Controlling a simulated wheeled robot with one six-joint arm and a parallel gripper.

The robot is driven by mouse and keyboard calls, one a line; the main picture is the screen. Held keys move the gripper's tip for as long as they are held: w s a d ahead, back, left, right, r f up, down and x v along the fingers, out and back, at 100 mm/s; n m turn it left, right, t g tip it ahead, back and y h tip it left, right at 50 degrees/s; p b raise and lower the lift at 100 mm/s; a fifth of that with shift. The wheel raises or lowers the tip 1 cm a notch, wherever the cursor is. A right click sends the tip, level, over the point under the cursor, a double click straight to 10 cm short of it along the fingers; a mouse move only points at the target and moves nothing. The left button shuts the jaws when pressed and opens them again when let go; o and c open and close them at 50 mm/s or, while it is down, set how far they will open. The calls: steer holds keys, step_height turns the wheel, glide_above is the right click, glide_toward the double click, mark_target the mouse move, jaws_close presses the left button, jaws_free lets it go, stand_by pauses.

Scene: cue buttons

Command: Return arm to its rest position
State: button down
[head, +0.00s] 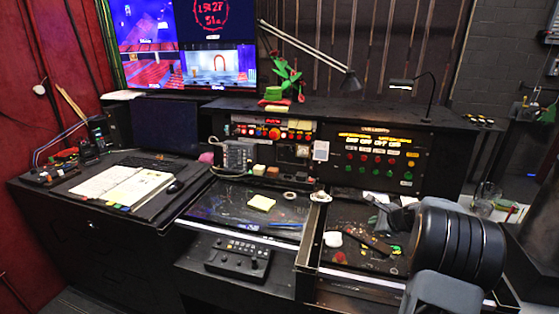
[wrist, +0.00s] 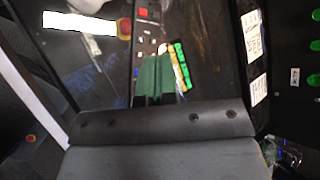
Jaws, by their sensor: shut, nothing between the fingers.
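My arm rises at the right of the head view, with its dark rounded links in front of the right end of the console. My gripper (wrist: 153,62) shows in the wrist view as two dark green fingers side by side. The fingers are together and nothing is held between them. They point over the dark desk surface with small coloured items on it.
The button panel (head: 380,165) with red and green buttons stands behind the right desk. A desk lamp (head: 350,82) overhangs the console.

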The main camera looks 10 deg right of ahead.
steer(key=shift+n, duration=0.3)
steer(key=s+f+n, duration=0.1)
steer(key=s+a+f+n+g, duration=0.1)
steer(key=s, duration=0.1)
steer(key=s+a+f+n+g, duration=0.1)
steer(key=shift+s+a+f+n+y, duration=0.2)
steer(key=shift+a+n+y, duration=0.1)
steer(key=shift+n, duration=0.1)
steer(key=s+a+n, duration=0.1)
steer(key=s+a+n+g, duration=0.1)
steer(key=shift+s+a+r+n+g, duration=0.2)
steer(key=shift+s+a+n+g, duration=0.1)
steer(key=shift+a, duration=0.1)
steer(key=s+a+r+n+h, duration=0.1)
steer(key=s+a+r+n, duration=0.2)
steer(key=s+a+n, duration=0.2)
steer(key=s+a+r+n+h, duration=0.1)
steer(key=s+a+r+n, duration=0.2)
steer(key=s+a+n, duration=0.3)
steer(key=s+a+r+n+g+h, duration=0.1)
steer(key=s+a+r+n, duration=0.2)
steer(key=s+a+n, duration=0.3)
steer(key=a, duration=0.4)
steer(key=shift+s+r, duration=0.35)
steer(key=shift+s, duration=0.05)
steer(key=shift+d, duration=0.15)
